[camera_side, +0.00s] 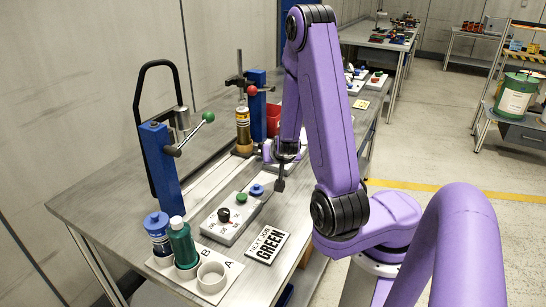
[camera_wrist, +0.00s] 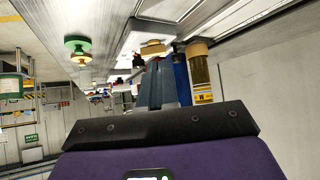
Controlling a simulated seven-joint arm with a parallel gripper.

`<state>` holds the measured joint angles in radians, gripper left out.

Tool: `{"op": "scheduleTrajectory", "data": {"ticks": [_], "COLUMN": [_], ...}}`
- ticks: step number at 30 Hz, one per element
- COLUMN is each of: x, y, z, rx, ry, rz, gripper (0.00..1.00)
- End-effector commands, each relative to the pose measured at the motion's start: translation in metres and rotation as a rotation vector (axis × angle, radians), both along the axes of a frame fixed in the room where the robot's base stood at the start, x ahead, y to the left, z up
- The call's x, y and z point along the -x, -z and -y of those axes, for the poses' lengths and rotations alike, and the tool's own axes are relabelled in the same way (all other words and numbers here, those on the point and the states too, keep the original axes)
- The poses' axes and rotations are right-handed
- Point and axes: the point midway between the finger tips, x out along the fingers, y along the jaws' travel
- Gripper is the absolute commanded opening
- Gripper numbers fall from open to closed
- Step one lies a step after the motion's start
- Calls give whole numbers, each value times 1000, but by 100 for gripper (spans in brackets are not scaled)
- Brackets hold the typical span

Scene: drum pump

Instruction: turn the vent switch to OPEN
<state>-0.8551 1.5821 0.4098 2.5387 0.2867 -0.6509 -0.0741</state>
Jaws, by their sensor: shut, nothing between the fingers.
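A narrow light-grey control panel (camera_side: 232,222) lies on the bench in the side view. It carries a black knob (camera_side: 223,214) at the near end, a green button (camera_side: 241,198) in the middle and a blue button (camera_side: 257,190) at the far end. Small markings sit by the black knob, too small to read, so I cannot tell which position it points to or confirm it is the vent switch. My gripper (camera_side: 279,186) is shut and empty, pointing down just right of the blue button. Its shut fingers also show in the wrist view (camera_wrist: 163,82).
A "NEXT JOB GREEN" sign (camera_side: 267,245) lies right of the panel. A white board marked A and B (camera_side: 234,271) holds a green bottle (camera_side: 182,243), a blue-capped jar (camera_side: 158,236) and a white ring. A blue post (camera_side: 165,180) with a green-knobbed lever stands left.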

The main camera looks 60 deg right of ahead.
Motion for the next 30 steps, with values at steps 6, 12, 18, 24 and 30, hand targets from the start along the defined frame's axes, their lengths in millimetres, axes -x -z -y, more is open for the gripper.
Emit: {"op": "scheduleTrajectory", "data": {"ticks": [6,12,18,24,30], "x": [-11,-23,-36,-50,-59], "y": [19,37,57,61,61], "z": [16,33,51,73,85], "rx": [-2,-1,-1,0,0], "ry": [1,2,1,2,1], "rz": [-2,0,0,3,2], "gripper": [0,0,0,0,0]}}
